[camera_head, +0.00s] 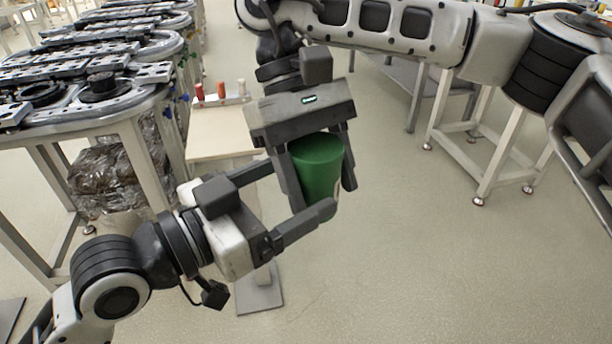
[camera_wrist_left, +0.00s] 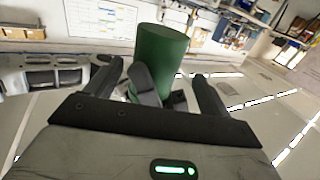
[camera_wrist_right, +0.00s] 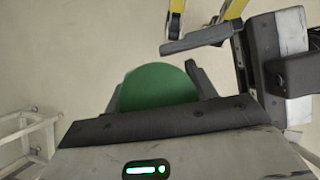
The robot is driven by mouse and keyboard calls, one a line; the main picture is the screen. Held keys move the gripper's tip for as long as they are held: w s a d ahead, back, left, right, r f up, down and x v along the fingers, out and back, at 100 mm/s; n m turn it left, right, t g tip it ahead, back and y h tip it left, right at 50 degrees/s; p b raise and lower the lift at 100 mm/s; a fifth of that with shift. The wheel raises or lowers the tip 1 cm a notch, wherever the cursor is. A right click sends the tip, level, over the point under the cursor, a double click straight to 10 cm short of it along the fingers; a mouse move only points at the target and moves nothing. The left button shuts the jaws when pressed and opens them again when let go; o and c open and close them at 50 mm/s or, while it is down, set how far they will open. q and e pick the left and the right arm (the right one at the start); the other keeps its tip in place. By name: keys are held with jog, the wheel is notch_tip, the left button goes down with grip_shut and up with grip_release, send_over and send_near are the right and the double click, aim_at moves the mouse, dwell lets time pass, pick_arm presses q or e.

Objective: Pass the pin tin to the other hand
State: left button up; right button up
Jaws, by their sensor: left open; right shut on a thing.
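The pin tin (camera_head: 318,165) is a green cylinder held off the floor. My right gripper (camera_head: 323,200) comes down from above and is shut on its sides; its green end faces the camera in the right wrist view (camera_wrist_right: 155,88). My left gripper (camera_head: 300,190) comes in from the lower left with its fingers spread wide, at the tin's lower part. In the left wrist view the tin (camera_wrist_left: 163,55) shows between the open left fingers, with a dark finger of my right gripper in front of it. Whether the left fingers touch it, I cannot tell.
A ring track bench (camera_head: 75,110) stands at the left, with a plastic-wrapped bundle (camera_head: 108,180) under it. A small pale table (camera_head: 222,140) with several coloured spools stands behind the grippers. A white-legged stand (camera_head: 500,160) is at the right. The floor at lower right is clear.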

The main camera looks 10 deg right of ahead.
aim_at(304, 178)
pick_arm(q)
jog(key=shift+x, duration=1.5)
jog(key=c, duration=1.1)
jog(key=shift+w, duration=0.1)
pick_arm(e)
jog(key=o, duration=0.9)
jog(key=shift+o, duration=1.1)
pick_arm(q)
jog(key=shift+w, duration=0.1)
pick_arm(e)
jog(key=shift+s, duration=0.1)
jog(key=shift+a, duration=0.1)
